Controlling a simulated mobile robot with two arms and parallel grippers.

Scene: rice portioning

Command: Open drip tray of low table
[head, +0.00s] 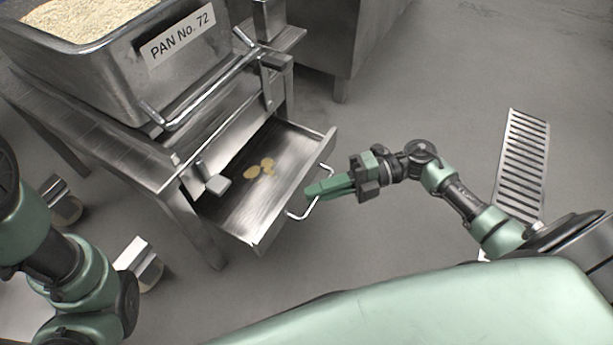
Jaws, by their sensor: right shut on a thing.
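The low table (185,178) is a steel stand at the left. Its drip tray (222,212) is a shallow metal drawer, pulled well out from under the tabletop. A few tan patches lie on the tray's floor. The tray's wire handle (297,214) is on its front wall, facing right. My right gripper (318,190), with green fingers, is shut on the handle. The fingers hide part of the handle. My left arm shows at the left edge, but its gripper is out of view.
A large steel pan (130,75) labelled "PAN No. 72", full of pale grain, stands on the low table. A steel cabinet (345,35) stands behind.

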